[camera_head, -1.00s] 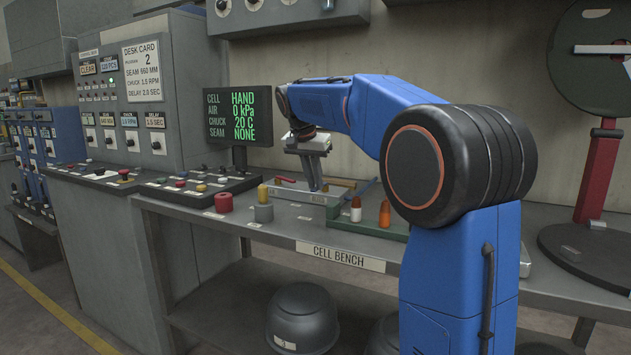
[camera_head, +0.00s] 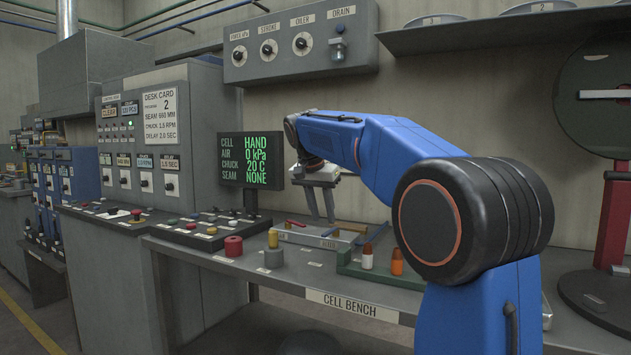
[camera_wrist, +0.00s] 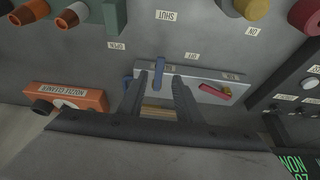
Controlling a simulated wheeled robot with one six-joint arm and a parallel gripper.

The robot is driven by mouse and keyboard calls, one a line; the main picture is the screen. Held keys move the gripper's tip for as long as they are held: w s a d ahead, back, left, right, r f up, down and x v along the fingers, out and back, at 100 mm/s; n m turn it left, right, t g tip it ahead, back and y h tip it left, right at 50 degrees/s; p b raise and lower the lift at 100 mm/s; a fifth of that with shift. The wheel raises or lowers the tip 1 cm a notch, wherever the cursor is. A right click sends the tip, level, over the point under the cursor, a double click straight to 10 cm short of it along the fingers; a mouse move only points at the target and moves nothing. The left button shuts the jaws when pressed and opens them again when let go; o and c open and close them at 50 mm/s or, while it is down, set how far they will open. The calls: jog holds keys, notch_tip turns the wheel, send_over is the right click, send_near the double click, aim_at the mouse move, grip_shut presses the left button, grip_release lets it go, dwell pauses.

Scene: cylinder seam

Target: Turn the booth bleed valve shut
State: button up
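A pale valve plate (camera_wrist: 205,91) lies on the bench in the wrist view. It carries a blue lever (camera_wrist: 159,69) and a red lever (camera_wrist: 222,92). The labels beside the levers are too small to read surely, so I cannot tell which is the booth bleed valve. In the head view the plate (camera_head: 303,236) sits at the back of the bench, its red lever (camera_head: 295,224) at the left. My gripper (camera_wrist: 160,78) is open and empty, fingers pointing down. In the wrist view the blue lever appears between its fingertips; contact cannot be told. My gripper (camera_head: 324,221) hangs over the plate in the head view.
An orange nozzle cleaner box (camera_wrist: 68,98) and a green holder (camera_head: 375,274) with two bottles stand near the plate. A red knob (camera_head: 233,246) and a grey-yellow knob (camera_head: 273,253) are to the left. A screen (camera_head: 250,160) stands behind.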

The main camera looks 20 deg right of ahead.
jog(key=v, duration=1.3)
jog(key=s+a+f+n+t+y, duration=0.1)
jog(key=s+f+n, duration=0.4)
jog(key=s+f, duration=1.3)
jog(key=s+a+f+n+t+y, duration=0.1)
jog(key=s+a+f+n, duration=0.3)
jog(key=s+f, duration=1.5)
notch_tip(320, 180, down, 3)
jog(key=shift+a+r+n+y, duration=0.1)
jog(key=shift+a+n+y, duration=0.05)
jog(key=shift+n+y, duration=0.65)
